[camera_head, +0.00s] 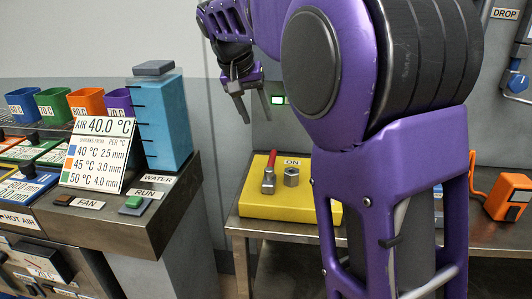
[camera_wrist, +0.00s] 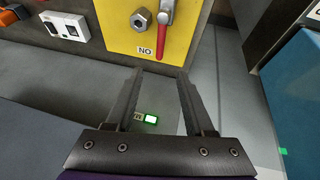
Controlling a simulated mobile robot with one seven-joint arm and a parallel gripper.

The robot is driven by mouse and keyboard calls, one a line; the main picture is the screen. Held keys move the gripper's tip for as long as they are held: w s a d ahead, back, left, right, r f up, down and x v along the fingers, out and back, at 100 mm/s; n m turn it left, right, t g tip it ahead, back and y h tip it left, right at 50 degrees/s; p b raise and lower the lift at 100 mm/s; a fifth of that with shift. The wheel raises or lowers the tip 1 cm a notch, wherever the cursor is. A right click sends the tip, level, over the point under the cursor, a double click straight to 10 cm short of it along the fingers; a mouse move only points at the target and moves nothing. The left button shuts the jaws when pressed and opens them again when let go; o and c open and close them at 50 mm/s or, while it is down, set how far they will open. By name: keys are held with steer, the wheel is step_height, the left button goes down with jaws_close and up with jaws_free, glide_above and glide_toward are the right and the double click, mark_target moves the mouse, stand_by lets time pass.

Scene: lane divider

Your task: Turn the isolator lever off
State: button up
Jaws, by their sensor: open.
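The isolator lever (camera_head: 269,174) has a red grip and a metal shank. It stands on a yellow box (camera_head: 255,206) beside a metal hex boss (camera_head: 291,176) and an ON label (camera_head: 292,162). In the wrist view the lever (camera_wrist: 166,25) lies at the top, right of the hex boss (camera_wrist: 141,19), on the yellow face (camera_wrist: 118,30); the label reads upside down. My gripper (camera_head: 250,100) is open and empty, above and behind the box in the head view. In the wrist view my gripper's fingertips (camera_wrist: 159,71) point towards the lever, apart from it.
A small green light (camera_head: 278,100) is on the wall. At left stands a bench with a blue water tank (camera_head: 164,120), a sign (camera_head: 98,155) and coloured cups. An orange device (camera_head: 508,198) sits at right. My arm hides part of the box's bench.

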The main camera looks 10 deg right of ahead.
mark_target(271, 156)
steer(key=b+x, duration=0.2)
steer(key=x, duration=1.3)
steer(key=shift+f, duration=0.15)
jaws_close()
stand_by(0.8)
